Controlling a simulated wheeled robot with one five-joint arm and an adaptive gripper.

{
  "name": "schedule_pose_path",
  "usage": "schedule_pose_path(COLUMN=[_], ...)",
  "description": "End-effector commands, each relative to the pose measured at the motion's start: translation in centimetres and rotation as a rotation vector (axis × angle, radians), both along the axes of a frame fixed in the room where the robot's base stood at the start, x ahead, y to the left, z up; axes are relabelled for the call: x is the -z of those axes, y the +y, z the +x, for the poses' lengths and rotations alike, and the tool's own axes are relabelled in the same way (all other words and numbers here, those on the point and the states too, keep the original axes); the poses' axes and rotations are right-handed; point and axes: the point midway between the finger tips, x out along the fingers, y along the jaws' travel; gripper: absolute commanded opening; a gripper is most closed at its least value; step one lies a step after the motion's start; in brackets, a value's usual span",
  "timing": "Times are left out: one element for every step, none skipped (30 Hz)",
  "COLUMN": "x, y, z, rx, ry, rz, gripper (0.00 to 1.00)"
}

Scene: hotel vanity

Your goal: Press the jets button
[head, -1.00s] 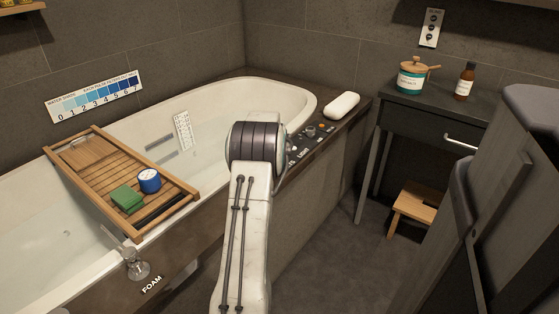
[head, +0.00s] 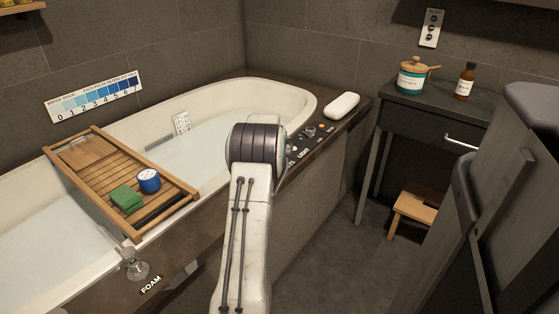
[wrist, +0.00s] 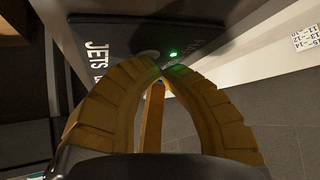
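In the wrist view, the dark control panel (wrist: 195,42) carries a white JETS label (wrist: 96,62). A dark round button (wrist: 150,56) sits beside the label, and a small green light (wrist: 173,55) glows to its right. My gripper (wrist: 159,67) has brown-yellow fingers whose tips meet, with nothing seen between them. The tips are right at the button's near edge and partly cover it; I cannot tell whether they touch. In the head view, my arm hides the gripper and the jets button; part of the panel (head: 311,133) shows right of my arm.
The bathtub (head: 290,92) holds water and a wooden tray (head: 100,165) with a green block (head: 127,198) and a blue-and-white tin (head: 149,180). A white pillow (head: 342,105) lies beyond the panel. A dark vanity (head: 420,120) and wooden stool (head: 415,203) stand right. Floor between is clear.

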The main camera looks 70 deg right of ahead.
Motion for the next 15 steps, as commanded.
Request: schedule_pose_path(x=[0.1, 0.0, -0.1, -0.2, -0.3, -0.4, -0.6, -0.7, -0.9, -1.1, -1.2, -1.4, -1.4, -1.5, -1.6], y=[0.1, 0.1, 0.1, 0.1, 0.1, 0.1, 0.1, 0.0, 0.0, 0.0, 0.0, 0.0, 0.0, 0.0, 0.0], z=[0.0, 0.0, 0.0, 0.0, 0.0, 0.0, 0.0, 0.0, 0.0, 0.0, 0.0, 0.0, 0.0, 0.0, 0.0], rx=[0.000, 0.000, 0.000, 0.000, 0.000, 0.000, 0.000, 0.000, 0.000, 0.000, 0.000, 0.000, 0.000, 0.000, 0.000], ry=[0.001, 0.001, 0.001, 0.001, 0.001, 0.001, 0.001, 0.000, 0.000, 0.000, 0.000, 0.000, 0.000, 0.000, 0.000], rz=[0.004, 0.003, 0.003, 0.003, 0.003, 0.003, 0.003, 0.002, 0.002, 0.002, 0.001, 0.001, 0.001, 0.001, 0.001], gripper=[0.00, 0.00, 0.00, 0.00, 0.00, 0.00, 0.00, 0.00, 0.00, 0.00, 0.00, 0.00, 0.00, 0.00, 0.00])
